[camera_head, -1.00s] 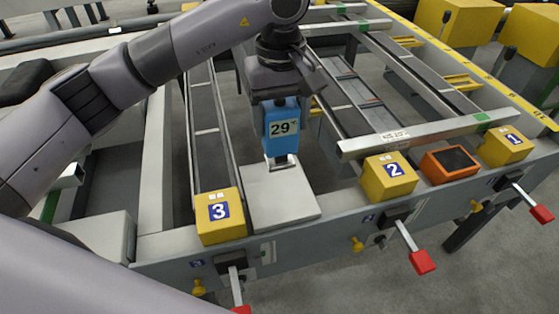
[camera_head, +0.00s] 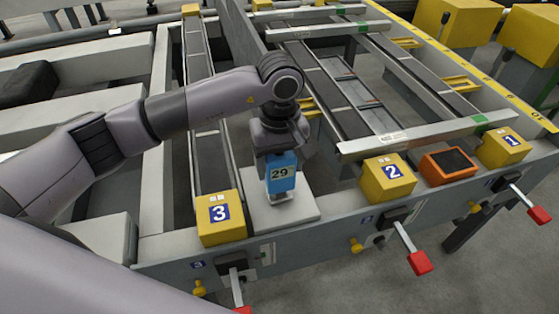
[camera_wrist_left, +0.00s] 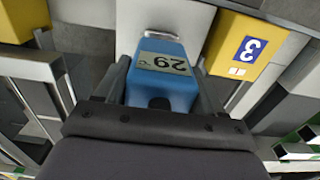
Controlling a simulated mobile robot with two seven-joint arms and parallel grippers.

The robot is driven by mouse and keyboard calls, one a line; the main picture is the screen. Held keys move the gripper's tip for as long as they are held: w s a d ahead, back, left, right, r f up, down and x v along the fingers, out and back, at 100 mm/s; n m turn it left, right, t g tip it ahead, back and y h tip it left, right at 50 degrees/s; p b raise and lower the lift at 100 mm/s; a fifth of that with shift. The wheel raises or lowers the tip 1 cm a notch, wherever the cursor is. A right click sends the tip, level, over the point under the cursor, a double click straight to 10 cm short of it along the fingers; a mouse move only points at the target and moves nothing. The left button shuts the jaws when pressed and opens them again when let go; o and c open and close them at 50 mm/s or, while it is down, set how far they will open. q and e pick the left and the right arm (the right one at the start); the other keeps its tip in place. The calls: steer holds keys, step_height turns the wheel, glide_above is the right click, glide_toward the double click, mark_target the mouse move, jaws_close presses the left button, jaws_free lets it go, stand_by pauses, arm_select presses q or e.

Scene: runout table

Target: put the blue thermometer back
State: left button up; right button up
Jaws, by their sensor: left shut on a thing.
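The blue thermometer (camera_head: 281,173) has a display reading 29 and a metal loop at its lower end. My left gripper (camera_head: 280,160) is shut on its upper part and holds it upright, pointing down. It is over the light grey plate (camera_head: 300,210) beside the yellow box 3. The loop is at or just above the plate; I cannot tell if it touches. The left wrist view shows the thermometer (camera_wrist_left: 162,75) between the two fingers (camera_wrist_left: 160,95). My right gripper is not in view.
Yellow box 3 (camera_head: 220,218) stands just left of the plate. Yellow box 2 (camera_head: 388,178), an orange device (camera_head: 449,164) and yellow box 1 (camera_head: 505,146) stand to the right. Levers with red handles (camera_head: 420,263) stick out in front. The plate's right part is clear.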

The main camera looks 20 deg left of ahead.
arm_select(q)
steer(key=shift+f, duration=0.15)
steer(key=o, duration=0.9)
steer(key=shift+r, duration=0.25)
step_height(320, 180, up, 12)
steer(key=shift+f+b, duration=0.1)
steer(key=shift+b, duration=0.6)
steer(key=shift+s, duration=0.1)
